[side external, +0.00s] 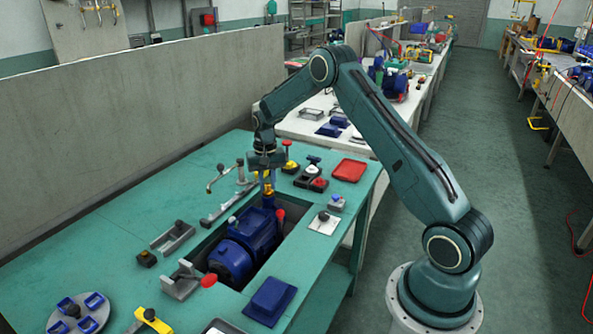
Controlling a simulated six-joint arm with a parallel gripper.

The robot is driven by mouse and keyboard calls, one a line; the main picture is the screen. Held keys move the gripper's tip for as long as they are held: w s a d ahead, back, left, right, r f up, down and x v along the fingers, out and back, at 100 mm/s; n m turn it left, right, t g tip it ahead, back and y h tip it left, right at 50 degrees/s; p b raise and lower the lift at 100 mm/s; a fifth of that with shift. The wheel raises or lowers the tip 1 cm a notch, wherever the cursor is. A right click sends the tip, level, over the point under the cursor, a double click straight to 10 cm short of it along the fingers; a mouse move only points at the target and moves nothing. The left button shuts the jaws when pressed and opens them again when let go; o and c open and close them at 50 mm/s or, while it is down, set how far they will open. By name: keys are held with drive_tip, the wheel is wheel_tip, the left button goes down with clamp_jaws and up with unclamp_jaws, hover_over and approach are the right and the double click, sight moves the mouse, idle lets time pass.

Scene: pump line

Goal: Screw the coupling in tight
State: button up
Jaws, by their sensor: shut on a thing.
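My gripper (267,165) points down over the far end of the blue pump (248,238), which sits in a recess in the green table. It is shut on a small brass-coloured coupling (268,189). The coupling is upright at the top of the pump's blue port (268,201). The fingertips are small and dark here, and the thread is hidden. I cannot tell how deep the coupling sits in the port.
A lever fixture (224,175) stands left. A red-handled clamp (190,281) is at the pump's near end. A blue box (270,300) lies in front.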

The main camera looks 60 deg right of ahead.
drive_tip(key=m, duration=0.7)
idle(0.5)
drive_tip(key=shift+m, duration=0.3)
drive_tip(key=m, duration=0.6)
idle(0.3)
drive_tip(key=o, duration=0.6)
drive_tip(key=shift+o, duration=0.2)
